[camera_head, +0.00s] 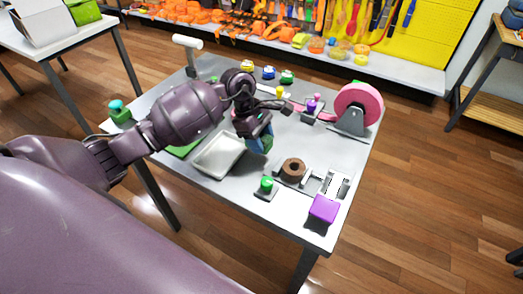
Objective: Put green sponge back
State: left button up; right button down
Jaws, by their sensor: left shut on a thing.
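My left gripper (262,136) comes in from the left over the middle of the grey table. It is shut on the green sponge (265,145), which looks partly blue; the gripper hides much of it. The sponge is just right of the white tray (220,155), and I cannot tell if it touches the table. A flat green patch (184,149) shows left of the tray, partly covered by my arm. My right gripper is not in view.
Right of the gripper stand a brown roll (293,169), a green-topped button (266,185) and a purple block (323,208). A pink roll on a stand (357,106) is at the back right. Small coloured knobs (268,73) line the back.

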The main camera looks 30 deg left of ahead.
aim_at(261, 158)
pick_arm(q)
jog(key=shift+f, duration=2.3)
jog(key=shift+f, duration=0.15)
jog(key=o, duration=0.9)
jog(key=v, duration=1.2)
jog(key=shift+r, duration=0.25)
